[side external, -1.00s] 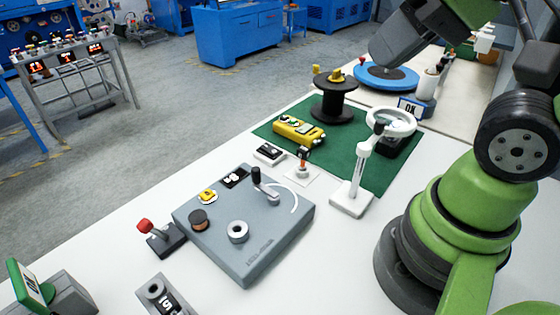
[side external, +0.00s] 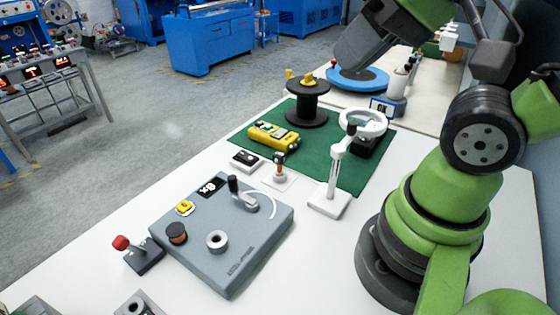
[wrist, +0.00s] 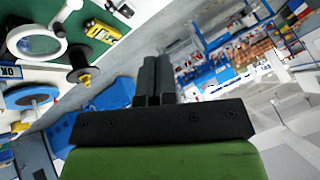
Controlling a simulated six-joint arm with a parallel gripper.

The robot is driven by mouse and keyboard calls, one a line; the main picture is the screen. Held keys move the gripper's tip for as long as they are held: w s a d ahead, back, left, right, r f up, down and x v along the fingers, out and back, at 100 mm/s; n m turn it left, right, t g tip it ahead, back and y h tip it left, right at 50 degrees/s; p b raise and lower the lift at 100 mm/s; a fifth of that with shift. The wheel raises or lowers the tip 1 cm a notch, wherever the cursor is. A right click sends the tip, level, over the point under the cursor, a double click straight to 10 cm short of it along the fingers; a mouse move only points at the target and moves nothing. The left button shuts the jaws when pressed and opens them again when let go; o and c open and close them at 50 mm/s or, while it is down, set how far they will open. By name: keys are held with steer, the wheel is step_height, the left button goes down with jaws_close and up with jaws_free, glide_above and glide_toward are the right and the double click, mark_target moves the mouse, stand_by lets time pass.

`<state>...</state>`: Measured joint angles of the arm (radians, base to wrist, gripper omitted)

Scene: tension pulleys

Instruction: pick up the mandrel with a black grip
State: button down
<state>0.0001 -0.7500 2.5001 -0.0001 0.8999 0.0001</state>
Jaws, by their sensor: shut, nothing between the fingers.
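A small upright piece with a dark top and a reddish-orange collar (side external: 279,170) stands on a white square base in the side view, at the near edge of the green mat. It looks like the mandrel with a black grip, but it is too small to be sure. My gripper (wrist: 156,82) shows in the wrist view with its two dark fingers shut together and nothing between them. It points away from the bench top, toward the room. In the side view its fingertips are not seen; my dark wrist is high at the top, well away from the piece.
A grey panel (side external: 262,248) with a black-handled crank (side external: 234,187) lies in front. A white magnifier stand (side external: 330,197) is right of the piece. A yellow pendant (side external: 273,136) and black spool (side external: 307,106) lie behind. The white bench front is partly clear.

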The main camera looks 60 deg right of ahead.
stand_by(0.3)
steer(key=c, duration=0.8)
jaws_free()
steer(key=shift+c, duration=0.2)
steer(key=n+g+h, duration=0.2)
steer(key=n+g, duration=0.1)
steer(key=g, duration=0.3)
glide_above(280, 165)
step_height(280, 165, down, 16)
steer(key=shift+n+g, duration=0.5)
steer(key=shift+g, duration=0.1)
steer(key=f, duration=0.5)
steer(key=d+f, duration=0.1)
steer(key=f, duration=0.1)
steer(key=shift+f, duration=0.2)
steer(key=shift+w+d+f, duration=0.1)
steer(key=shift+w+f, duration=0.15)
steer(key=shift+f, duration=1.25)
steer(key=shift+w+f, duration=0.2)
steer(key=shift+f, duration=1.25)
